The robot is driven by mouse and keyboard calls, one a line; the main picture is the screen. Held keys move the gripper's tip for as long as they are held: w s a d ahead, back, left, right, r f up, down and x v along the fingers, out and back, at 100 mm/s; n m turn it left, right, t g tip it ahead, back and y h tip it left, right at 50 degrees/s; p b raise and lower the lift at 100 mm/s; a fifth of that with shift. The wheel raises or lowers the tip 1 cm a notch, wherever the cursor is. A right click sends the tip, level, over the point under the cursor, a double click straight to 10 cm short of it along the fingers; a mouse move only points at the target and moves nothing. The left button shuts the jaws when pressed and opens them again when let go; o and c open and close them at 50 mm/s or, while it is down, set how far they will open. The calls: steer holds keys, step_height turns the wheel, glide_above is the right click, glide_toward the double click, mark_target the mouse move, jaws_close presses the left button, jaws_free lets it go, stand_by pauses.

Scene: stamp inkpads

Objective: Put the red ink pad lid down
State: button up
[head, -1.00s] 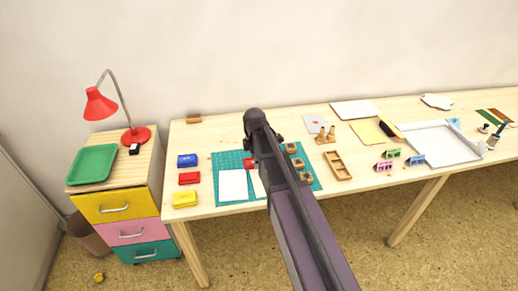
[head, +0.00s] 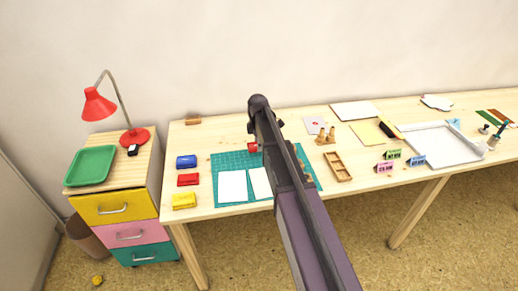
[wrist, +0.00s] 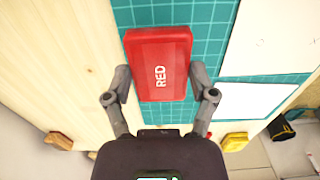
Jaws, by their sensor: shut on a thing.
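The red ink pad lid (wrist: 160,65), marked RED, is between my two fingers in the wrist view. My gripper (wrist: 160,82) is shut on it, with a finger at each long side. In the head view the lid (head: 253,147) shows as a small red piece beside my arm, over the upper part of the green mat. My arm hides most of the gripper there. The red ink pad (head: 188,180) lies on the table left of the mat, between the blue pad (head: 186,161) and the yellow pad (head: 184,201). I cannot tell the lid's height above the mat.
The green cutting mat (head: 228,160) bears two white cards (head: 232,185). My arm covers most of the wooden stamps on its right. A wooden tray (head: 337,166) lies further right. Bare table lies between the pads and the mat, and behind the mat.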

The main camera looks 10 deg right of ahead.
steer(key=shift+w+d+f, duration=0.1)
steer(key=shift+w+d, duration=0.1)
steer(key=shift+w, duration=0.4)
step_height(320, 180, down, 4)
steer(key=b, duration=0.3)
steer(key=shift+r+b, duration=0.25)
steer(key=shift+b, duration=0.1)
steer(key=shift+f, duration=0.15)
steer(key=o, duration=0.7)
step_height(320, 180, up, 12)
steer(key=p, duration=1.2)
steer(key=shift+r, duration=0.2)
